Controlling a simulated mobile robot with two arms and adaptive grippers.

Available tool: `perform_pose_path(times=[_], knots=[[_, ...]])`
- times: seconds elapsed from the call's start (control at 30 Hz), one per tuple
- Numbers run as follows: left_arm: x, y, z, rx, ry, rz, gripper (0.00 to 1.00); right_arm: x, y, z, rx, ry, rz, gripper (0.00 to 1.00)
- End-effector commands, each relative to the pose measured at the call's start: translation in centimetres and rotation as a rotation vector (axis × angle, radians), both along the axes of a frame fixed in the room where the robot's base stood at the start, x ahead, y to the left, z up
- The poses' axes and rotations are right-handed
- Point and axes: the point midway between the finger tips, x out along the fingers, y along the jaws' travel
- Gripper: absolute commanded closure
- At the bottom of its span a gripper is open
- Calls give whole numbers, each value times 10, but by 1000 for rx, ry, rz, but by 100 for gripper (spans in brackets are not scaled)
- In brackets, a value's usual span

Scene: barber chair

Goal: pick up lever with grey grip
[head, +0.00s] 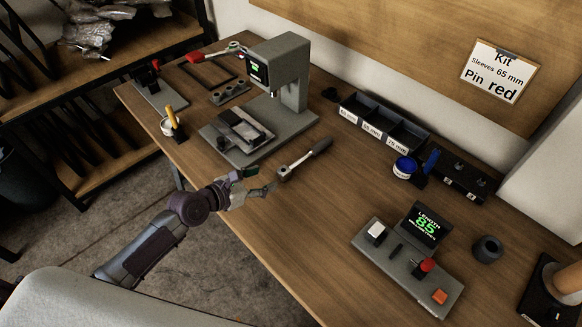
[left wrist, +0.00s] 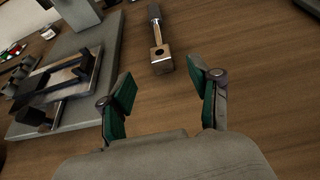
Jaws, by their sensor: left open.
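The lever with grey grip (head: 303,160) lies on the wooden workbench, to the right of the grey press. Its dark grip points to the back right and its metal head points toward my left gripper (head: 262,180). The left gripper is open and empty, just short of the lever's head. In the left wrist view the lever (left wrist: 160,50) lies ahead of the two spread fingers (left wrist: 160,82), with its square-holed head nearest them. No contact shows. My right gripper is not in view.
The press (head: 285,75) and its base with a fixture stand left of the lever. A lever with red grip (head: 196,57) lies behind. A labelled bin tray (head: 383,127) and a length gauge (head: 410,265) stand to the right. The bench around the lever is clear.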

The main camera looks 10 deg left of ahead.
Motion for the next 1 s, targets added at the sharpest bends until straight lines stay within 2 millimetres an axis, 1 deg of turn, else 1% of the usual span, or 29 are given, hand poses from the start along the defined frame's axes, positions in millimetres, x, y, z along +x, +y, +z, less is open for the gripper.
perform_pose_path(times=[0.03,0.17,0.33,0.43,0.6,0.73,0.93,1.0], knots=[[9,-5,-3,-1,-2,0,38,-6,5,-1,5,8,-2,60],[20,-13,-9,-1,-3,1,38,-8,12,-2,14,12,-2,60],[28,-19,-13,-1,-2,0,38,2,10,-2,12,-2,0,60],[40,-26,-17,1,-3,0,38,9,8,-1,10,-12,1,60],[59,-38,-27,0,-2,1,38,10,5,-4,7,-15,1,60],[64,-42,-30,0,-1,1,38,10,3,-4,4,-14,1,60],[64,-43,-30,0,-1,1,38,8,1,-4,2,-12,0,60],[64,-42,-30,0,-1,1,49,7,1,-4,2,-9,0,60]])
